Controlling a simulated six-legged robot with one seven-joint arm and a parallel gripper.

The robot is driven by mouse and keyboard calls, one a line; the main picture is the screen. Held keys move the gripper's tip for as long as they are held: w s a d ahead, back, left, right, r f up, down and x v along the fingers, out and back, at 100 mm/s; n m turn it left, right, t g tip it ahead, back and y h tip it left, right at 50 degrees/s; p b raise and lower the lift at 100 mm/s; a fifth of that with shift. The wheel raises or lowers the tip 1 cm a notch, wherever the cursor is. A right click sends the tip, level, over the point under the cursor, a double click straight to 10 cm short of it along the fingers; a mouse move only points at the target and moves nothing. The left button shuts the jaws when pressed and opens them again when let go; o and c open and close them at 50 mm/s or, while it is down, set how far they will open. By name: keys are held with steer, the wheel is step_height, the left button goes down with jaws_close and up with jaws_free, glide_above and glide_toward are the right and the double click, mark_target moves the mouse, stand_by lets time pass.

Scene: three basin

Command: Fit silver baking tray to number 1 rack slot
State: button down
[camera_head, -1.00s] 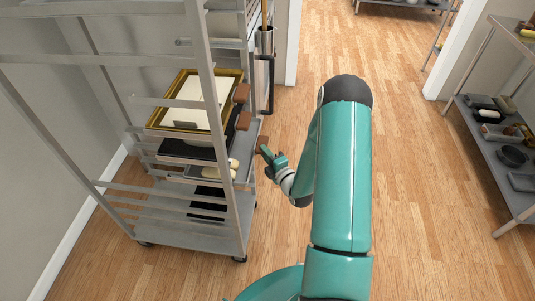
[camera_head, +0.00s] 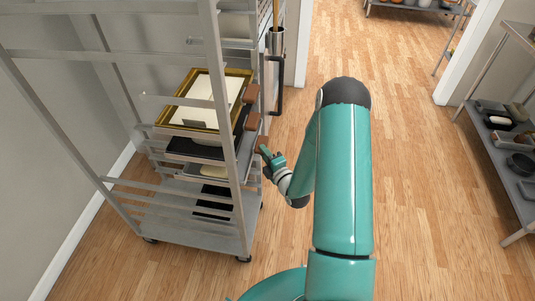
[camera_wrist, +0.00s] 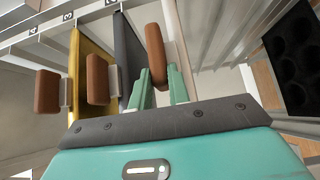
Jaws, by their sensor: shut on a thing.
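The silver baking tray (camera_head: 246,152) is in the rack (camera_head: 218,100), below a black tray (camera_head: 190,149), with a pale loaf (camera_head: 212,170) on it. My gripper (camera_head: 265,153) is at the rack's right side, shut on the tray's brown handle. In the wrist view my gripper (camera_wrist: 163,92) has its two green fingers around the base of that brown handle (camera_wrist: 155,55). The silver tray (camera_wrist: 172,38) shows there as a light strip beside the dark tray. Number labels (camera_wrist: 67,16) show on the rack edge, but I cannot tell which slot the silver tray occupies.
A gold tray (camera_head: 165,130) with a brown handle sits above the black one. A rack post partly hides the trays. A steel shelf (camera_head: 500,160) with pans stands at the right. The wooden floor (camera_head: 420,200) between is clear.

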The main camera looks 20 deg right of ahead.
steer(key=shift+w+a, duration=0.8)
steer(key=shift+a, duration=0.35)
steer(key=c, duration=1.3)
jaws_free()
steer(key=shift+o, duration=0.2)
steer(key=shift+s, duration=0.15)
steer(key=s+d, duration=0.1)
steer(key=s, duration=1.2)
steer(key=shift+s+d, duration=0.25)
steer(key=shift+d, duration=0.05)
